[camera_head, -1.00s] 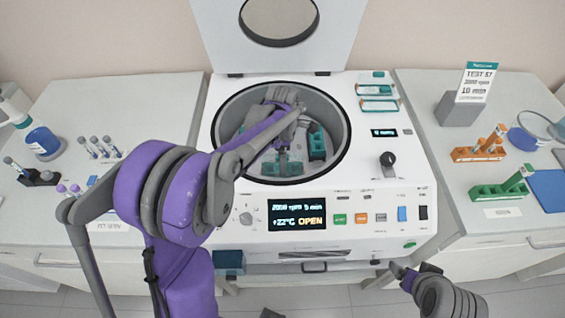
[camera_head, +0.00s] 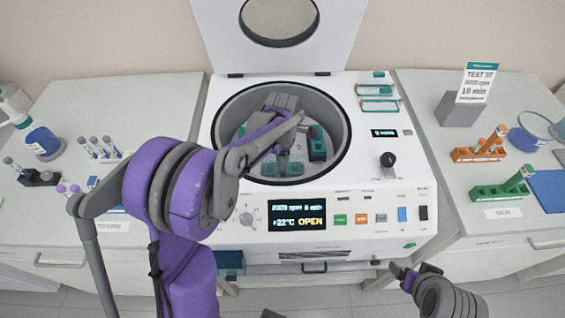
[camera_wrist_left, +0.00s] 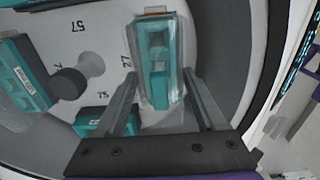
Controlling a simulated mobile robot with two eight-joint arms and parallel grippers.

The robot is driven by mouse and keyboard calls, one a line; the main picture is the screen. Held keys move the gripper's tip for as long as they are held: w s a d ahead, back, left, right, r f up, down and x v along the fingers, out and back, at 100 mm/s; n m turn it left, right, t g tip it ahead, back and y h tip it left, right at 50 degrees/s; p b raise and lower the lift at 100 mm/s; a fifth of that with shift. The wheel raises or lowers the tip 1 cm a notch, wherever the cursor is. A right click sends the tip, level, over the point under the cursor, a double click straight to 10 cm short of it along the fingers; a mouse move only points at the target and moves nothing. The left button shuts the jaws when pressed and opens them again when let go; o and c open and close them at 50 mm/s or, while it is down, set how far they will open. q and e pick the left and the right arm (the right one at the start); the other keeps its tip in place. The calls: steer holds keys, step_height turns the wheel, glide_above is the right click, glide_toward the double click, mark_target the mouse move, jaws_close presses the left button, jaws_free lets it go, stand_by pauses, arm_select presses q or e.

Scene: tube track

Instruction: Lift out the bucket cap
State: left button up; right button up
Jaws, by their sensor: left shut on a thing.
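The open centrifuge bowl (camera_head: 338,115) holds teal buckets on a pale numbered rotor. My left gripper (camera_wrist_left: 160,78) reaches down into the bowl. In the left wrist view its two fingers are shut on the sides of a clear bucket cap (camera_wrist_left: 152,22) over a teal bucket (camera_wrist_left: 160,92), near the number 27. I cannot tell whether the cap is apart from the bucket. In the head view my arm and wrist hide most of this. Another teal bucket (camera_head: 317,147) shows at the bowl's right. My right gripper (camera_head: 403,273) is at the lower right, away from the machine; its opening is unclear.
The raised lid (camera_head: 335,25) stands behind the bowl. Teal pieces with clear covers (camera_head: 378,105) lie on the machine's back right. The display (camera_head: 297,214) reads OPEN. Tube racks (camera_head: 478,155) stand on the right counter, and tubes (camera_head: 100,148) on the left.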

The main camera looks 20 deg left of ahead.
arm_select(q)
step_height(320, 180, up, 10)
steer(key=shift+r, duration=0.1)
arm_select(e)
steer(key=shift+w+r, duration=0.1)
steer(key=shift+r, duration=0.1)
stand_by(0.4)
arm_select(q)
step_height(320, 180, up, 5)
steer(key=shift+f+p, duration=0.1)
steer(key=shift+p, duration=1.1)
arm_select(e)
steer(key=r, duration=0.1)
steer(key=w+r, duration=0.1)
steer(key=r, duration=0.1)
steer(key=shift+w+r, duration=0.1)
steer(key=shift+w, duration=0.25)
steer(key=shift+s, duration=0.1)
